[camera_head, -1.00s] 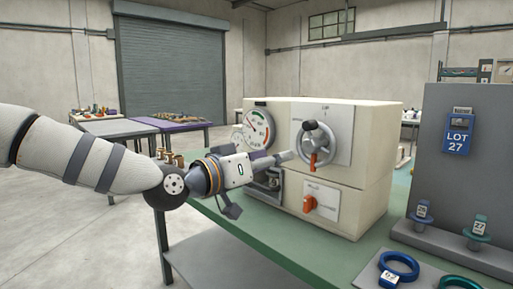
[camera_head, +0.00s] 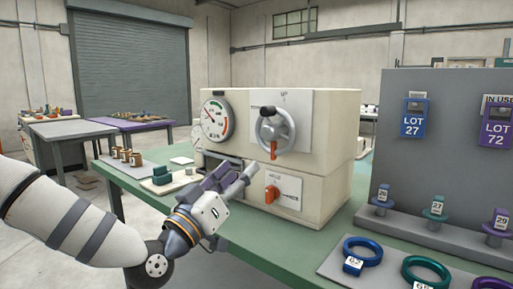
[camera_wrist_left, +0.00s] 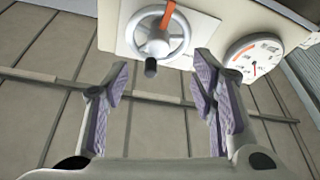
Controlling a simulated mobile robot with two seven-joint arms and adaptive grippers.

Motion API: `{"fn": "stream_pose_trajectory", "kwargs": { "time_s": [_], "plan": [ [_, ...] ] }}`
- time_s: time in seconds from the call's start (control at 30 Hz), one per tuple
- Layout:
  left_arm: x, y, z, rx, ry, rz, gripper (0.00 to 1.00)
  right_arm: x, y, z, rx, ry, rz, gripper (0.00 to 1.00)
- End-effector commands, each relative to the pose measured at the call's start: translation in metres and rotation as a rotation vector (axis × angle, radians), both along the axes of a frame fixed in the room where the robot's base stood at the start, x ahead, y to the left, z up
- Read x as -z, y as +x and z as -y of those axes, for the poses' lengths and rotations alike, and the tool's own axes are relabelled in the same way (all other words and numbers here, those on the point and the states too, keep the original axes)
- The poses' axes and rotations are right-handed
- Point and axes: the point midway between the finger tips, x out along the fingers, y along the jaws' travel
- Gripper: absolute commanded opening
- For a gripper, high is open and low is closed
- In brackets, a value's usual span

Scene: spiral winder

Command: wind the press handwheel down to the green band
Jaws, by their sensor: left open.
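The press (camera_head: 335,125) is a cream box on a green bench. On its front plate is the grey handwheel (camera_head: 285,129), with a black knob (camera_head: 268,112) at upper left and an orange-red mark below the hub. The round gauge (camera_head: 217,119) to its left has green and red bands; its needle reading is too small to tell. My left gripper (camera_head: 236,176) is open and empty, in front of the press, below and left of the wheel and apart from it. In the left wrist view the wheel (camera_wrist_left: 178,38) lies beyond the open fingers (camera_wrist_left: 160,80). My right gripper is out of view.
An orange switch (camera_head: 271,193) sits on the lower press front. Brass pieces (camera_head: 126,156) and a green block (camera_head: 161,174) stand left of the press. A grey panel (camera_head: 400,160) with lot tags stands at right, with coloured rings (camera_head: 362,252) before it.

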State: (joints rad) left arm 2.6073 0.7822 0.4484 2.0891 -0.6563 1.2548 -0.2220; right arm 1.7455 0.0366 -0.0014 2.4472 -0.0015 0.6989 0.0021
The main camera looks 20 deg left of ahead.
Motion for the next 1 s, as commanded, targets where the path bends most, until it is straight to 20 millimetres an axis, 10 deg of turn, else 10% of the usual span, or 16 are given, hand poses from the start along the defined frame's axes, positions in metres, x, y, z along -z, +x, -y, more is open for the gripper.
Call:
{"fn": "stream_pose_trajectory", "kwargs": {
  "time_s": [0.53, 0.9, 1.0],
  "plan": [
    [-0.043, 0.096, 0.022, -0.009, -0.010, 0.027, 0.52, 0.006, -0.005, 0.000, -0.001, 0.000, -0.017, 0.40],
    [-0.050, 0.107, 0.024, -0.009, -0.011, 0.027, 0.52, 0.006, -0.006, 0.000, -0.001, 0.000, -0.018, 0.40],
    [-0.050, 0.107, 0.024, -0.009, -0.011, 0.027, 0.34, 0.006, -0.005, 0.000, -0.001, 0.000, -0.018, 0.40]
  ]
}}
